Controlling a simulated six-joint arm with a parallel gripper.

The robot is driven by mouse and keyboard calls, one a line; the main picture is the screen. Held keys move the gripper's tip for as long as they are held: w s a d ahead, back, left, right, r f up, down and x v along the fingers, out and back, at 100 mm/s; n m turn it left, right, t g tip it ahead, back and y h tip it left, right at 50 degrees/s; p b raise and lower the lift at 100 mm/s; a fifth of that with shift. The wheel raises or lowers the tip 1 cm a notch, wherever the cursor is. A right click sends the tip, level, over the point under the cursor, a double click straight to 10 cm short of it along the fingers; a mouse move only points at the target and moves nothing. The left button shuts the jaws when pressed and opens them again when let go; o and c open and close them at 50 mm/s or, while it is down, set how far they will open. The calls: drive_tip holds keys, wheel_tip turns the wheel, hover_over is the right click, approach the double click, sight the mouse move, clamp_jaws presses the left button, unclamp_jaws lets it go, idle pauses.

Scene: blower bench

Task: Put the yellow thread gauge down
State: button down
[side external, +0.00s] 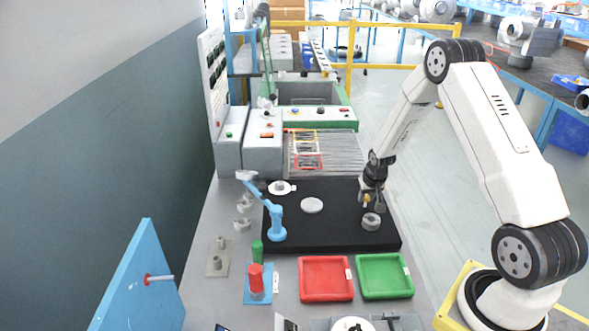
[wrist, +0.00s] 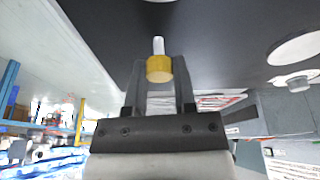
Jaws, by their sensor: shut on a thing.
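The yellow thread gauge (wrist: 159,70) sits between the two fingers of my gripper (wrist: 160,64) in the wrist view. It has a yellow round body and a pale shaft that points away from the gripper. In the side view my gripper (side external: 374,203) hangs over the right part of the black mat (side external: 335,233). Only a small yellow spot of the gauge (side external: 366,200) shows there. A grey metal ring part (side external: 371,221) lies on the mat just below the gripper. I cannot tell the exact gap between them.
A white disc (side external: 312,205) lies mid-mat, and a blue stand (side external: 277,225) rises at its left. A red tray (side external: 326,279) and a green tray (side external: 385,276), both empty, lie in front. A red cylinder (side external: 255,277) stands left of them. Bare mat lies between disc and ring part.

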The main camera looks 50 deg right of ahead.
drive_tip(key=shift+c, duration=2.1)
unclamp_jaws()
drive_tip(key=shift+r, duration=0.1)
drive_tip(key=shift+s+r, duration=0.1)
drive_tip(key=shift+r, duration=0.6)
drive_tip(key=v, duration=1.1)
drive_tip(key=shift+a, duration=0.15)
drive_tip(key=s+a+r+n+y, duration=0.1)
drive_tip(key=s+a+n, duration=0.2)
drive_tip(key=a, duration=0.9)
drive_tip(key=s+a+r+n+y, duration=0.1)
drive_tip(key=s+a+n, duration=0.3)
drive_tip(key=a, duration=0.9)
drive_tip(key=shift+s+r, duration=0.8)
drive_tip(key=shift+s, duration=0.75)
